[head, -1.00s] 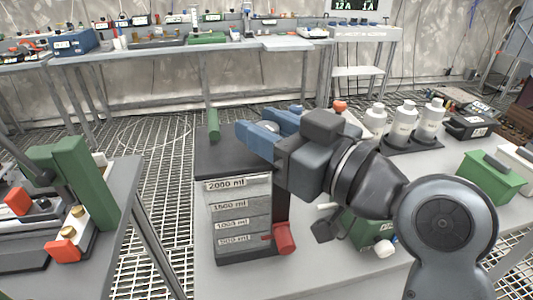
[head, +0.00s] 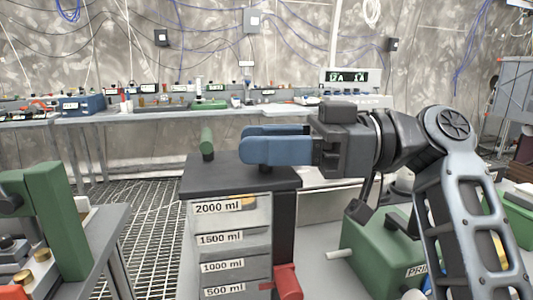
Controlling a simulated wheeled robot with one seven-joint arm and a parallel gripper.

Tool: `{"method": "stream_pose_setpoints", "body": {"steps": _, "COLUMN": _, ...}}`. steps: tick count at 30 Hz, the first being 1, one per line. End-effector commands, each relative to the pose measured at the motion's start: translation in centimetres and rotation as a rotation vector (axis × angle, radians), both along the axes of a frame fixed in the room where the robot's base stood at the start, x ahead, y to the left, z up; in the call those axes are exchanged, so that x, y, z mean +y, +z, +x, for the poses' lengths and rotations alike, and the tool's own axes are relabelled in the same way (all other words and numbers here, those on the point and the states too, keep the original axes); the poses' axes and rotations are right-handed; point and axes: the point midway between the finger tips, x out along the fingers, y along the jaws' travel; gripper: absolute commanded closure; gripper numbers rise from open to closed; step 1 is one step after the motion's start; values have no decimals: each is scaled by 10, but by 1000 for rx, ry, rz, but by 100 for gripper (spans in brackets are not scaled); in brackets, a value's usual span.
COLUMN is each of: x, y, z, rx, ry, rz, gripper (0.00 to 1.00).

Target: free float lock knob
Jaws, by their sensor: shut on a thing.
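My gripper (head: 272,146), with two blue fingers, reaches in from the right, level over the dark lid (head: 225,178) of a tank (head: 232,240). The tank front has labels from 2000 ml down to 500 ml. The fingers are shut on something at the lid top. The near finger hides it, so the lock knob itself does not show. A green upright cylinder (head: 206,141) stands on the lid left of the fingertips, apart from them. A red valve handle (head: 287,280) sits at the tank's lower right.
A green box (head: 375,252) with a pale side rod stands right of the tank, partly behind my arm. A bench with a green frame (head: 62,210) is at left. A grated floor gap lies between. Long back bench (head: 100,118) is crowded.

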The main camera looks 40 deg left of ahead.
Motion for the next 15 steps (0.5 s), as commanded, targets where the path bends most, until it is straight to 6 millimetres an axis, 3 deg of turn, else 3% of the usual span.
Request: {"method": "stream_pose_setpoints", "body": {"steps": 15, "x": 0, "y": -1, "z": 0, "rx": 1, "ry": 88, "rz": -3, "gripper": 90}}
